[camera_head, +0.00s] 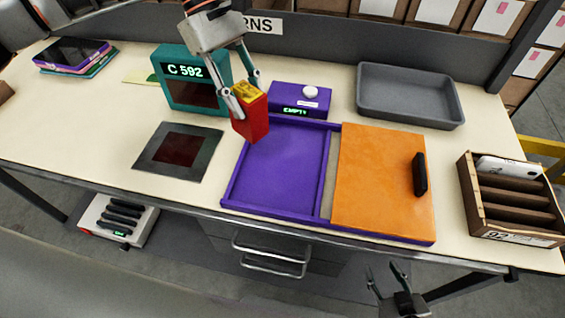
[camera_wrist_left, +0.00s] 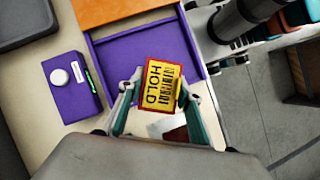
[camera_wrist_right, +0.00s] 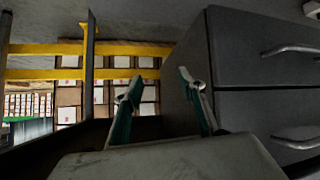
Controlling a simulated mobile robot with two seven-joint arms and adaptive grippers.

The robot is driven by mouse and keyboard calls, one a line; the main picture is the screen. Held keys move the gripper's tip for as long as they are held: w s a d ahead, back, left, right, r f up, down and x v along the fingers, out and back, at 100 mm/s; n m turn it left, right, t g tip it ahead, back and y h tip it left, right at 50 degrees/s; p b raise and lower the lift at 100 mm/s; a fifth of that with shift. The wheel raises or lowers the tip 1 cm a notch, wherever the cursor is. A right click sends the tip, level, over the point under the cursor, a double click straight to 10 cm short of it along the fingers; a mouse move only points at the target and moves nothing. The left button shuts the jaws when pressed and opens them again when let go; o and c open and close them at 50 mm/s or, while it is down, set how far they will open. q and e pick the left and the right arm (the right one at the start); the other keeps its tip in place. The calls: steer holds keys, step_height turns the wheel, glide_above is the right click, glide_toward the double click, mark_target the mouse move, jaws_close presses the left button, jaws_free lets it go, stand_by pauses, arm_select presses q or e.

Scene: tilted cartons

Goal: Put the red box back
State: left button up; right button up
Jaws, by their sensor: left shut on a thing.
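The red box (camera_head: 250,124) has a yellow top with the word HOLD and a barcode, clear in the left wrist view (camera_wrist_left: 162,86). My left gripper (camera_head: 248,98) is shut on it, a finger on each side. The box is held over the back left corner of a purple tray (camera_head: 280,172); whether it touches anything below cannot be told. My right gripper (camera_head: 392,276) is empty, its fingers apart, low in front of the table; it also shows in the right wrist view (camera_wrist_right: 160,95).
An orange sliding cover (camera_head: 375,175) with a black handle lies over the tray's right part. A purple EMPTY display box (camera_head: 300,97), teal C 592 screen (camera_head: 168,75), dark pad (camera_head: 150,160), grey bin (camera_head: 410,97) and wooden slotted rack (camera_head: 478,212) stand around.

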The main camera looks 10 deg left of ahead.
arm_select(q)
steer(key=w+d+r+n+t+b, duration=0.25)
steer(key=d+r+n+t, duration=0.5)
steer(key=r+n, duration=0.6)
steer(key=shift+n+y, duration=0.5)
steer(key=shift+n, duration=0.25)
steer(key=f+b, duration=0.1)
steer(key=f, duration=0.6)
steer(key=f+b, duration=0.1)
steer(key=f, duration=0.6)
steer(key=f+b, duration=0.1)
steer(key=f, duration=0.7)
steer(key=shift+s, duration=0.35)
steer(key=o, duration=1.2)
arm_select(e)
steer(key=f, duration=0.3)
steer(key=shift+w+d+f+n, duration=0.25)
steer(key=shift+w+d+n, duration=0.05)
steer(key=shift+w+d, duration=0.05)
steer(key=shift+s+f, duration=0.1)
steer(key=shift+s, duration=0.1)
